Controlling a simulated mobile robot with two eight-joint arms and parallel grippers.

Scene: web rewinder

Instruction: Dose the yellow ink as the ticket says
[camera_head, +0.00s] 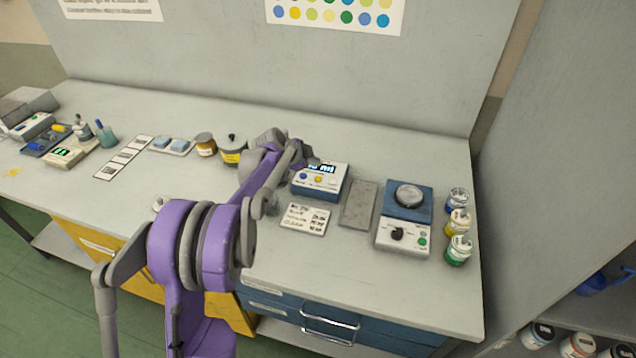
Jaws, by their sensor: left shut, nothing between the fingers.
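The writing and digits are too small to read surely. My left gripper (303,158) is shut and empty, at the box's back left; its fingertips are partly hidden by its own arm. A small yellow-banded jar (458,222) stands at the right edge. My right gripper is out of view.
A blue device with a round plate and a knob (404,218) stands right of a grey flat plate (358,205). Blue (457,201) and green (458,250) jars flank the yellow-banded one. Small tools and bottles crowd the far left. The front right bench top is clear.

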